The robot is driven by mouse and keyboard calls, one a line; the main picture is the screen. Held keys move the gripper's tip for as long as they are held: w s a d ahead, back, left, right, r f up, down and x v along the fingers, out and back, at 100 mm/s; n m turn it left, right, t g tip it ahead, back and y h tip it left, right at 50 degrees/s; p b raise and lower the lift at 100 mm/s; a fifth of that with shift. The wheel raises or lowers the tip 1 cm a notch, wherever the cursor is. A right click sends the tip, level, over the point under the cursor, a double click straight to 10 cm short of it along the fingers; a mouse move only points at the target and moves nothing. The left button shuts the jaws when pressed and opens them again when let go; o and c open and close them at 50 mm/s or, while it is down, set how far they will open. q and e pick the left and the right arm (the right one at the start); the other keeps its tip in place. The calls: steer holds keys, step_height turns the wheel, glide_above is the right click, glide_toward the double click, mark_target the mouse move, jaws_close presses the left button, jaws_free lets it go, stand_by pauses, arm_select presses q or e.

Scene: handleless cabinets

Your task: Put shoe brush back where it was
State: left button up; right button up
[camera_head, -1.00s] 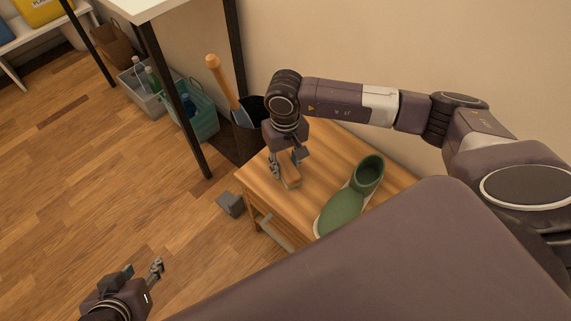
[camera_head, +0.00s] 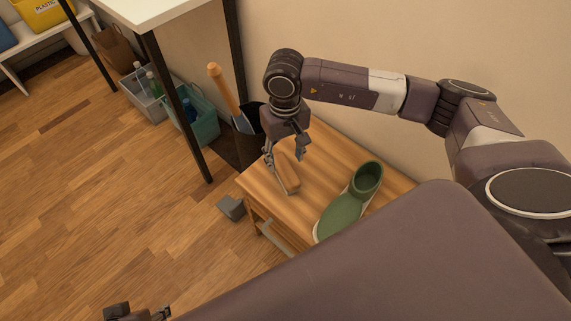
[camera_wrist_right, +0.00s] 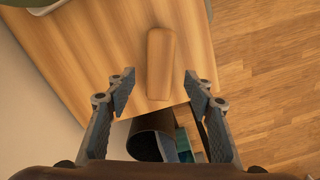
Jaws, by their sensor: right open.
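The shoe brush (camera_head: 288,174), a small block with a tan wooden back, lies on the wooden bench (camera_head: 322,155) near its left end. It also shows in the right wrist view (camera_wrist_right: 160,63), lying beyond the fingertips. My right gripper (camera_head: 284,156) is open and empty just above the brush. In the right wrist view its two fingers (camera_wrist_right: 162,82) stand wide apart with the brush clear of them.
A green boot (camera_head: 347,207) stands on the bench right of the brush. A dark bin (camera_head: 246,140) with a wooden-handled tool stands behind the bench. A grey block (camera_head: 231,207) is on the floor by the bench. Teal and grey baskets (camera_head: 204,128) stand under the white table.

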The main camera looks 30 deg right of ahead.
mark_target(285, 169)
step_height(285, 169, up, 5)
steer(key=shift+r+p, duration=0.2)
steer(key=shift+p, duration=0.1)
stand_by(0.4)
